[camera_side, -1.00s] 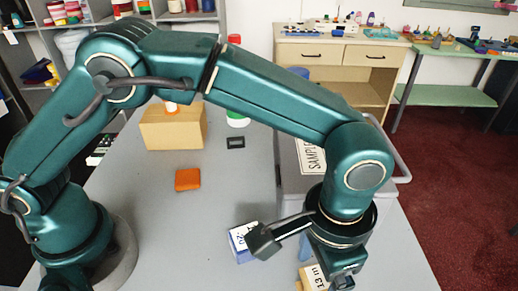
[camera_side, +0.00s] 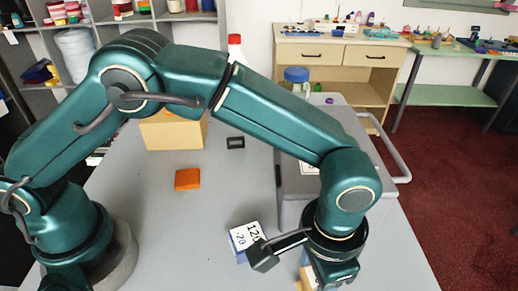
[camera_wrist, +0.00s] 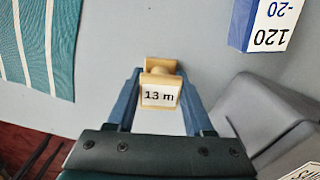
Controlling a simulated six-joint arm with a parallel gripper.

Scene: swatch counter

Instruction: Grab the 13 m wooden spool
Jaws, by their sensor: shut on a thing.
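The 13 m wooden spool (camera_wrist: 160,92) is pale tan with flared ends and a white "13 m" label. In the wrist view it sits between the blue fingers of my gripper (camera_wrist: 160,84), which is shut on it. In the side view the spool (camera_side: 303,277) shows only as a tan sliver at the bottom edge. My gripper (camera_side: 312,272) covers most of it there. I cannot tell whether the spool touches the counter.
A blue box labelled 120 -20 (camera_side: 244,239) lies close to my gripper's left. A grey bin (camera_side: 290,205) stands behind it. An orange block (camera_side: 187,179), a cardboard box (camera_side: 175,134) and a small black frame (camera_side: 236,142) lie farther back. The counter's middle left is clear.

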